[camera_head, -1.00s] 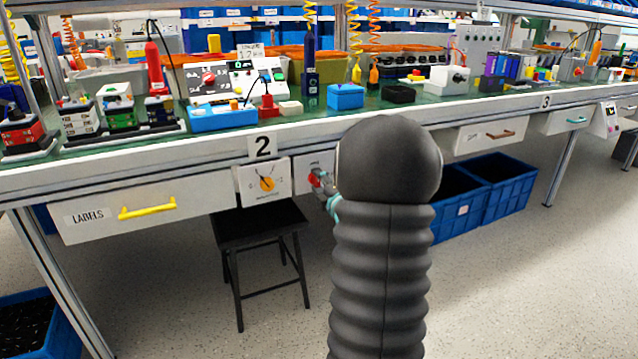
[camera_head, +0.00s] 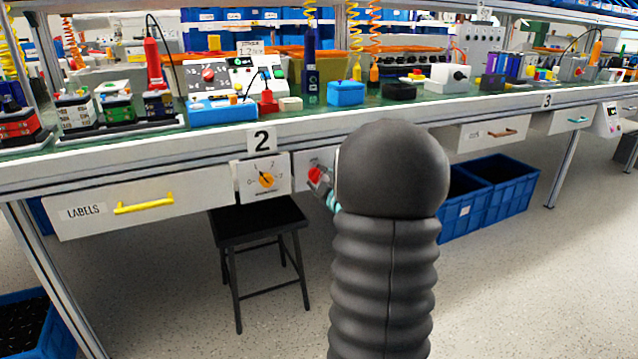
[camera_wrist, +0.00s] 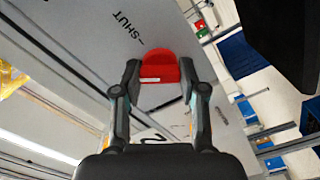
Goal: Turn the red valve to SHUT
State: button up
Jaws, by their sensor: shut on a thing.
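The red valve (camera_head: 315,174) is on a pale panel under the bench edge, right of the panel with the orange knob. In the wrist view the red valve (camera_wrist: 160,68) sits between the two fingertips of my gripper (camera_wrist: 159,78), which is shut on it. The printed word SHUT (camera_wrist: 128,25) with a short mark is on the panel, up and left of the valve in that view. The valve's handle is not lined up with that mark. In the head view my arm hides most of my gripper (camera_head: 327,189).
An orange knob (camera_head: 267,180) on a dial panel is just left of the valve. A black stool (camera_head: 258,222) stands below it. A drawer with a yellow handle (camera_head: 144,204) is at the left. Blue crates (camera_head: 490,195) stand on the floor at the right.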

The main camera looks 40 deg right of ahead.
jog(key=m, duration=0.5)
jog(key=shift+m, duration=0.3)
jog(key=m+p, duration=0.1)
jog(key=m, duration=0.4)
jog(key=shift+m+p, duration=0.3)
jog(key=shift+f, duration=0.1)
jog(key=o, duration=1.2)
jog(key=shift+c, duration=0.2)
jog(key=v, duration=1.2)
